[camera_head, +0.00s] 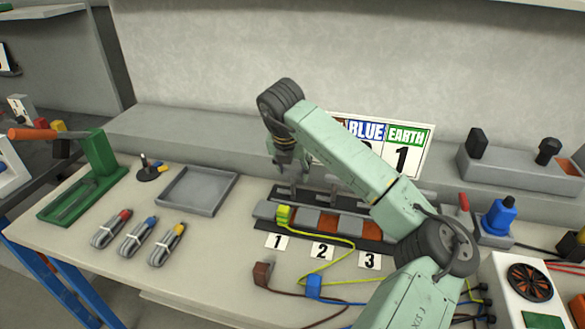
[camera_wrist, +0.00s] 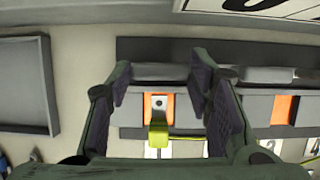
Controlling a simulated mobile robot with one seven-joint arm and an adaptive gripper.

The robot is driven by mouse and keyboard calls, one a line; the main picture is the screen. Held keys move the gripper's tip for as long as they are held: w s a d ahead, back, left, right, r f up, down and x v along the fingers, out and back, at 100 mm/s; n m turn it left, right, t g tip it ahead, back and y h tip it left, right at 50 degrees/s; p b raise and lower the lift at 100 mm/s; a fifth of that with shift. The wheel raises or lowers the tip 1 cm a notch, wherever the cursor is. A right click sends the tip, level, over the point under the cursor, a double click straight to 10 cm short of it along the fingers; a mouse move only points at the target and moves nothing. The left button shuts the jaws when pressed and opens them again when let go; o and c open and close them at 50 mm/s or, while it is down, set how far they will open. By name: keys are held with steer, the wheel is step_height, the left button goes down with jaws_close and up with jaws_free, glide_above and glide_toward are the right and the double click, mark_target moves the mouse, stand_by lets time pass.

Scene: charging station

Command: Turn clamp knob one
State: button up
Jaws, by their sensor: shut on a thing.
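The clamp block (camera_head: 265,209) lies on the bench with number cards 1, 2 and 3 in front. A yellow-green plug (camera_head: 283,214) sits at position 1 with its cable running off to the right; it also shows in the wrist view (camera_wrist: 158,136). Clamp knob one (camera_wrist: 160,73) is a grey bar behind the plug. My gripper (camera_head: 284,168) reaches down over position 1. In the wrist view my gripper (camera_wrist: 160,80) has one finger at each end of the knob and is shut on it. My arm hides part of the block's right side.
A grey tray (camera_head: 198,190) is left of the block. Several grey tools with coloured ends lie at the front left, near a green press (camera_head: 90,175). Brown (camera_head: 262,274) and blue (camera_head: 314,287) plugs lie in front of the cards. A BLUE/EARTH sign (camera_head: 410,150) stands behind.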

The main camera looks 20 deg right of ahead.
steer(key=shift+f, duration=0.15)
steer(key=shift+d+f+n+t+b, duration=0.1)
steer(key=shift+n+t+b, duration=0.2)
steer(key=shift+n+b, duration=0.6)
steer(key=n+y+b, duration=0.1)
steer(key=n+b, duration=0.1)
steer(key=b, duration=0.1)
steer(key=shift+d, duration=0.1)
steer(key=n+y+b, duration=0.2)
steer(key=n, duration=0.2)
steer(key=shift+d+r, duration=0.1)
steer(key=shift+r, duration=0.1)
steer(key=n+y, duration=0.1)
steer(key=n, duration=0.2)
steer(key=n+y+p, duration=0.1)
steer(key=n, duration=0.1)
steer(key=shift+d+r+n, duration=0.15)
steer(key=shift+n, duration=0.25)
steer(key=shift+w+d+n+g+y+p, duration=0.1)
steer(key=shift+n+g+y+p, duration=0.25)
steer(key=shift+n, duration=0.65)
steer(key=shift+n+g+y+p, duration=0.15)
steer(key=shift+n+g+p, duration=0.4)
steer(key=shift+n, duration=0.45)
steer(key=o, duration=1.1)
steer(key=shift+o, duration=0.2)
